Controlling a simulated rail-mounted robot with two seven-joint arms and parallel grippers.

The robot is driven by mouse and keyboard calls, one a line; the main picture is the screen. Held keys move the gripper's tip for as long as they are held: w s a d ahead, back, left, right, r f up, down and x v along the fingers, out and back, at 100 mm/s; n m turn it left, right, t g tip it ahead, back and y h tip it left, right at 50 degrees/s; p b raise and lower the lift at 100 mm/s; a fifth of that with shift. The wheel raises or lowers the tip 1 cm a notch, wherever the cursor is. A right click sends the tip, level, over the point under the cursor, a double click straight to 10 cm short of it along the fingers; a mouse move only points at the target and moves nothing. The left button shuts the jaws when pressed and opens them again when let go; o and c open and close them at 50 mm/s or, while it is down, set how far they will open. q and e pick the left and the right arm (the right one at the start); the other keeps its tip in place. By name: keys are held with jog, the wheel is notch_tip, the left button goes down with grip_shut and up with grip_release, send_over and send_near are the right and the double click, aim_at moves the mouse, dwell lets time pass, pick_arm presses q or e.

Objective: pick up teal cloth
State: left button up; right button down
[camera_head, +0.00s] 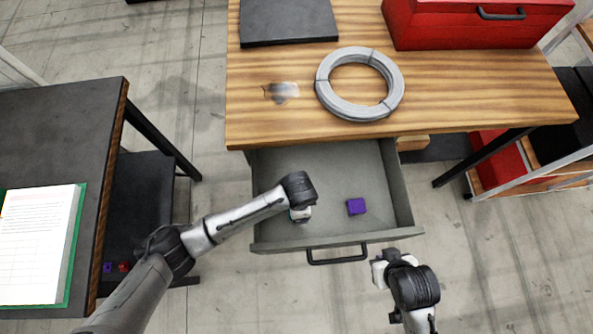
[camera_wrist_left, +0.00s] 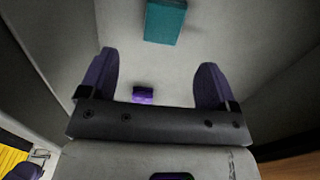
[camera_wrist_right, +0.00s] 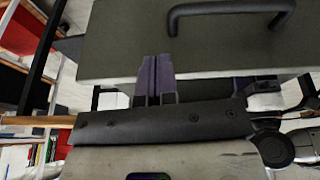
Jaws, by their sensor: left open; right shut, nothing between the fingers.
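The teal cloth (camera_wrist_left: 165,21) looks like a folded, block-shaped piece. It lies on the floor of the open drawer (camera_head: 330,160), beyond my left fingertips in the left wrist view. In the head view I cannot see it; my left arm covers part of the drawer. My left gripper (camera_wrist_left: 158,68) is open and empty, pointing down inside the drawer; it is mostly hidden under the wrist in the head view (camera_head: 300,215). My right gripper (camera_wrist_right: 155,62) is shut and empty, in front of the drawer near its handle (camera_head: 338,255).
A purple block (camera_head: 356,206) lies in the drawer, right of my left gripper. The drawer walls stand close around it. On the wooden table above are a cable coil (camera_head: 332,108), a red toolbox (camera_head: 470,28) and a dark panel (camera_head: 288,20). A dark table with a book (camera_head: 38,240) stands left.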

pick_arm(q)
notch_tip(320, 180, down, 4)
jog(key=shift+f+b, duration=0.1)
jog(key=shift+b, duration=0.3)
jog(key=f, duration=0.1)
jog(key=f+b, duration=0.1)
jog(key=f, duration=0.2)
jog(key=shift+w+a, duration=0.1)
jog(key=shift+a, duration=0.2)
jog(key=shift+f+b, duration=0.3)
jog(key=shift+f, duration=0.3)
jog(key=shift+c, duration=0.4)
jog(key=c, duration=0.9)
